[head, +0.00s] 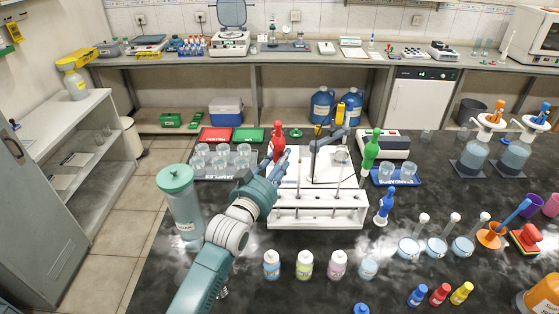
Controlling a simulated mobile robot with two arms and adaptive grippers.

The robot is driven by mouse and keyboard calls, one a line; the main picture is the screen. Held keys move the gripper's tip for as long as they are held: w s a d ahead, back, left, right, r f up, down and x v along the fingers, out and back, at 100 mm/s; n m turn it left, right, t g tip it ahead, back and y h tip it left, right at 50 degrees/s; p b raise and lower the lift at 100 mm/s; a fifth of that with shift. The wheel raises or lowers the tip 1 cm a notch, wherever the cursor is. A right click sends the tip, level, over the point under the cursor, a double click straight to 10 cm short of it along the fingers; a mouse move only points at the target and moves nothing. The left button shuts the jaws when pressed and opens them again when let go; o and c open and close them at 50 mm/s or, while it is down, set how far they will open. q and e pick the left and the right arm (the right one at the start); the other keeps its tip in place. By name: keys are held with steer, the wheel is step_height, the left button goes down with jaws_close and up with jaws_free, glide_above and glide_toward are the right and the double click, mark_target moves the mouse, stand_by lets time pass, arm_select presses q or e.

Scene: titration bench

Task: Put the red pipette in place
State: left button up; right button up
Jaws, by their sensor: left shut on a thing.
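The red pipette (278,139) shows its red bulb upright behind the left end of the white rack (318,218). My left gripper (281,163) reaches in from the left and is shut on the red pipette just below the bulb. The gripper hides the pipette's lower part, so I cannot tell whether its tip touches anything. The green pipette (370,149) stands upright behind the rack's right end. The blue pipette (386,203) stands to the right of the rack. My right gripper is not in view.
A lidded jar (183,205) stands left of my arm. Small bottles (305,265) line the front of the rack. A tray of beakers (221,158) lies behind left, and a grey jointed holder (325,140) stands behind the rack. Dishes (436,247) stand right.

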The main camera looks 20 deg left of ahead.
arm_select(q)
steer(key=shift+f+b, duration=0.45)
steer(key=shift+f, duration=0.25)
steer(key=o, duration=1)
steer(key=shift+s, duration=0.1)
steer(key=s+a, duration=0.1)
steer(key=s, duration=1)
steer(key=shift+s+a, duration=0.2)
steer(key=shift+s, duration=0.2)
